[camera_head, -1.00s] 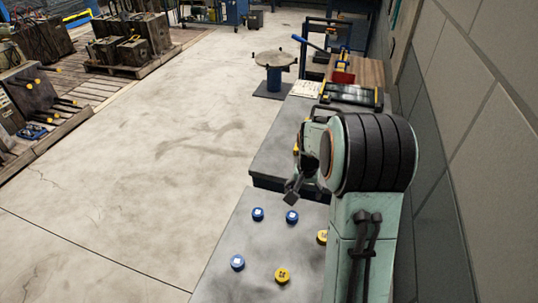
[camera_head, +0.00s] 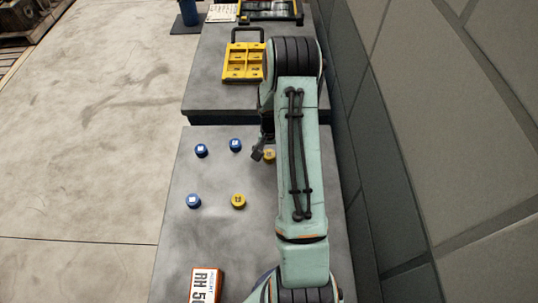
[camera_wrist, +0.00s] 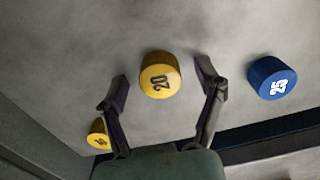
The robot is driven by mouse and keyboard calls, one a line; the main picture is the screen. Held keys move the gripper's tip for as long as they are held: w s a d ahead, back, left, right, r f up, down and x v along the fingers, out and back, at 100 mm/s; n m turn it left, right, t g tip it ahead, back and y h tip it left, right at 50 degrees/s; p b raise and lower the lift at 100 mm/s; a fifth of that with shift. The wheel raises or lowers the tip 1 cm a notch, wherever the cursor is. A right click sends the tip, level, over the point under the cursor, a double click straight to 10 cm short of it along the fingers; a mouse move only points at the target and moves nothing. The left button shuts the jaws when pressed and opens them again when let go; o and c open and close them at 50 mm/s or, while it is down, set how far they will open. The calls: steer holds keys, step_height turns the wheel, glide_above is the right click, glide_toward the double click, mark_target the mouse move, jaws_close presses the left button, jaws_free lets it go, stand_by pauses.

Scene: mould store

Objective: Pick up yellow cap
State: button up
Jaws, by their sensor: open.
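In the wrist view a yellow cap (camera_wrist: 158,78) marked 20 stands on the grey table top, between and beyond my fingertips. My gripper (camera_wrist: 163,74) is open, with a finger on either side of the cap in the picture and no visible contact. A second yellow cap (camera_wrist: 98,139) lies by the left finger, partly hidden. In the head view one yellow cap (camera_head: 238,201) stands in the open. Another yellow cap (camera_head: 269,156) is partly hidden by my arm, and my gripper (camera_head: 260,150) is close beside it, mostly hidden.
A blue cap (camera_wrist: 272,80) marked 25 stands right of my gripper in the wrist view. The head view shows blue caps (camera_head: 201,150), (camera_head: 235,145) and (camera_head: 193,201). A yellow tray (camera_head: 243,75) lies on the farther table, beyond a gap. An orange-white box (camera_head: 206,285) is near; the wall is right.

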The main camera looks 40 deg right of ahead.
steer(key=c, duration=0.9)
